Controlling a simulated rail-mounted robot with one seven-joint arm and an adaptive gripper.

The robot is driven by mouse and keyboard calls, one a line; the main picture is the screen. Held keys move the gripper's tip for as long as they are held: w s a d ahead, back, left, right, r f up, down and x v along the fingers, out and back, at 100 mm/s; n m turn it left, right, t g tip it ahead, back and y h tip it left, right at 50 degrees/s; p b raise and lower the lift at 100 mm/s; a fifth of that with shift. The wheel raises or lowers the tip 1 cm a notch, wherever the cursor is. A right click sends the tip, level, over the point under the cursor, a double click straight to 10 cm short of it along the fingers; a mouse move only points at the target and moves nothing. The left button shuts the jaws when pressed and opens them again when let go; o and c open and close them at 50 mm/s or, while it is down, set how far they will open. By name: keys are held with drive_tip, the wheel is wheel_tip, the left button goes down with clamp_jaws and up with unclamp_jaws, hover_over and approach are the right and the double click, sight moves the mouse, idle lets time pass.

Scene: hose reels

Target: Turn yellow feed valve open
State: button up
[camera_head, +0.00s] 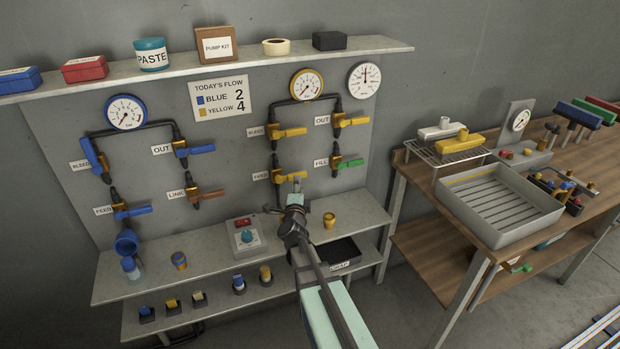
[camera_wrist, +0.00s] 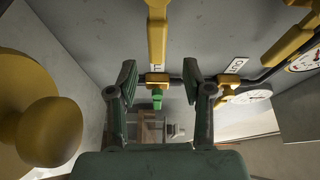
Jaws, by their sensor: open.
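The yellow feed valve (camera_head: 287,177) is at the lower left of the yellow circuit on the wall panel. Its handle lies sideways, pointing right. In the wrist view, a yellow handle (camera_wrist: 157,30), seemingly this one, comes down from the top edge, in line with the gap between my fingers. My gripper (camera_head: 297,187) is just below and in front of the valve in the head view. In the wrist view, my gripper (camera_wrist: 160,78) has its two dark fingers apart with nothing held. I cannot tell whether the handle end reaches between them.
The fill valve (camera_head: 347,163) with a green handle is to the right, and the yellow bleed valve (camera_head: 290,132) is above. A brass fitting (camera_head: 329,220) stands on the shelf below; a large one (camera_wrist: 45,130) shows close at left in the wrist view. A flow sign (camera_head: 221,98) reads Blue 2, Yellow 4.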

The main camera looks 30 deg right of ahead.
sight(291, 177)
drive_tip(key=shift+m, duration=0.3)
drive_tip(key=x, duration=0.2)
drive_tip(key=p+x, duration=0.1)
drive_tip(key=x, duration=0.2)
drive_tip(key=p+x, duration=0.1)
drive_tip(key=x, duration=0.1)
drive_tip(key=shift+w+a+f, duration=0.2)
drive_tip(key=shift+w, duration=0.15)
clamp_jaws()
